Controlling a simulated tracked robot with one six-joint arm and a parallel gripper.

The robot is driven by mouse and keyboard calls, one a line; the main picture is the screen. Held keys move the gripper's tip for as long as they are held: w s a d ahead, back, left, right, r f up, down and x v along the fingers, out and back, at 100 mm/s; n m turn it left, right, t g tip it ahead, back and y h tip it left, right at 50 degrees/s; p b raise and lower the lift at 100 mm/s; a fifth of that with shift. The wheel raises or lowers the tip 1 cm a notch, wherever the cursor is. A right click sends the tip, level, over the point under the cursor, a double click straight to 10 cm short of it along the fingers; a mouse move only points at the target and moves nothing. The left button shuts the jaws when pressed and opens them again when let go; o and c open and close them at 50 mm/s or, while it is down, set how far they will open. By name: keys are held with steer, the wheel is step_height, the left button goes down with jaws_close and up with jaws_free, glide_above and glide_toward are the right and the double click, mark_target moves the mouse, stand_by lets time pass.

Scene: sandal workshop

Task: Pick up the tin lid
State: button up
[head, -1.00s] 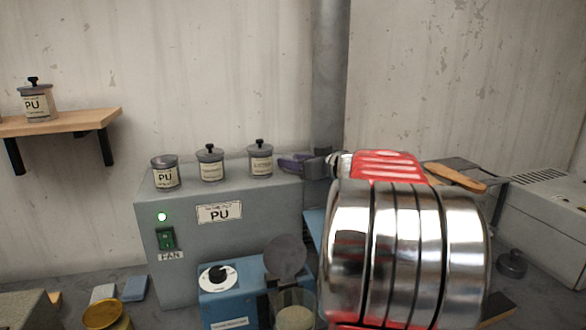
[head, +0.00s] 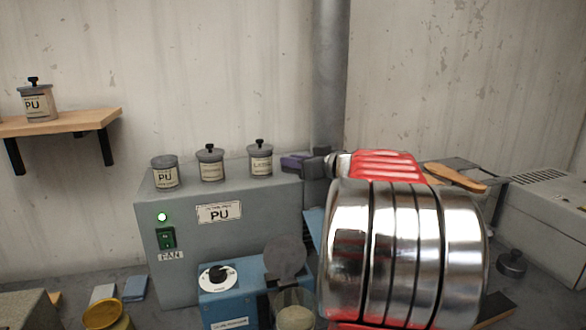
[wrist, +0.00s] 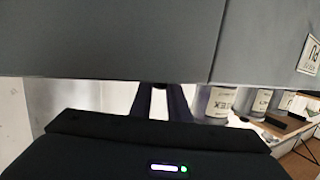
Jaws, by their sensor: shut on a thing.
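My gripper (head: 294,162) is above the right end of the top of a grey cabinet. The wrist view shows its two dark fingers (wrist: 160,90) close together at the tips. They are shut on a small dark thing, mostly hidden there; I cannot tell whether it is the knob of a tin lid. A dark knobbed lid (head: 511,264) lies on the bench at the right, apart from the gripper. The middle tin (head: 210,165) and the right tin (head: 260,162) carry knobbed lids; the left PU tin (head: 165,174) shows no knob.
The grey cabinet (head: 250,235) fills the middle left. A blue unit (head: 230,295) with an upright round disc (head: 286,255) stands before it. A wall shelf (head: 60,122) is at the left, a grey machine (head: 545,225) at the right. My arm hides much bench.

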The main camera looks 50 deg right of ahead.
jaws_close()
step_height(320, 180, up, 10)
stand_by(0.6)
steer(key=shift+s, duration=0.1)
stand_by(0.4)
